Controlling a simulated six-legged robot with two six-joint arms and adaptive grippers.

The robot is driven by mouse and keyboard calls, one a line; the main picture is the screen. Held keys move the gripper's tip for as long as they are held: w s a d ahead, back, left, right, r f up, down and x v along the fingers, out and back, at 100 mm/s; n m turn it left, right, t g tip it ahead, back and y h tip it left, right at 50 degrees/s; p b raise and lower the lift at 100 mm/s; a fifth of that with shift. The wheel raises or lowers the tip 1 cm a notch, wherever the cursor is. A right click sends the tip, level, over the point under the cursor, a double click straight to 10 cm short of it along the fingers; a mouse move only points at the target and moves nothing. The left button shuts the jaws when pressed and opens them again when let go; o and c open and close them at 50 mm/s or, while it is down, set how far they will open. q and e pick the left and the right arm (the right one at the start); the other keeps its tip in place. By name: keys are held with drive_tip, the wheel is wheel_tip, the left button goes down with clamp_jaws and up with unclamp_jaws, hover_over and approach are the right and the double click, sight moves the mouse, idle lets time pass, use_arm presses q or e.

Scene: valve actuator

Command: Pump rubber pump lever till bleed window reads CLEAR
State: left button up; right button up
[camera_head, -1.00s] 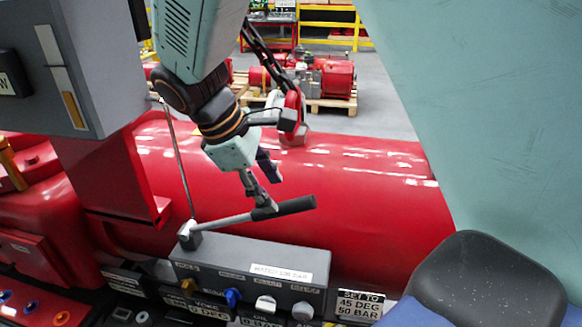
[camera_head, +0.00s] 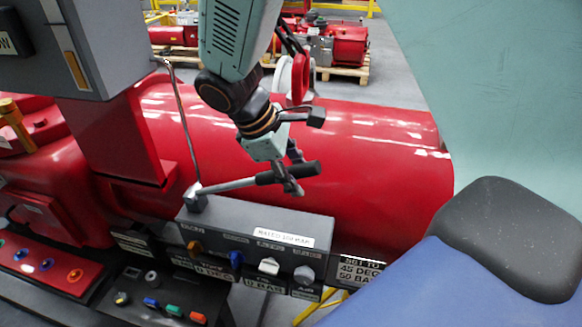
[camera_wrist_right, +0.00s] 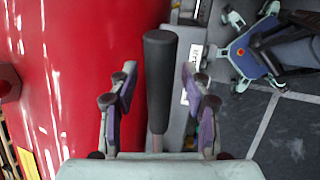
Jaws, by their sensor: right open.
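The pump lever is a thin metal rod with a black rubber grip (camera_head: 290,173), slanting up to the right from a pivot on top of a grey pump block (camera_head: 225,217). My right gripper (camera_head: 288,178) is at the grip's outer half in the head view. In the right wrist view, the black grip (camera_wrist_right: 160,70) stands between the two open fingers (camera_wrist_right: 158,84) with a gap on each side. No bleed window reading can be made out. My left gripper is not in view.
A large red cylinder (camera_head: 370,190) lies behind the lever. Coloured knobs, including a blue knob (camera_head: 236,258), line the block's front. A grey box (camera_head: 70,50) hangs at the upper left, with a thin metal rod (camera_head: 186,125) near it. Floor shows at the back.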

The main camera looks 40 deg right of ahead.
drive_tip(key=shift+w, duration=0.1)
drive_tip(key=shift+c, duration=0.2)
clamp_jaws()
idle(0.5)
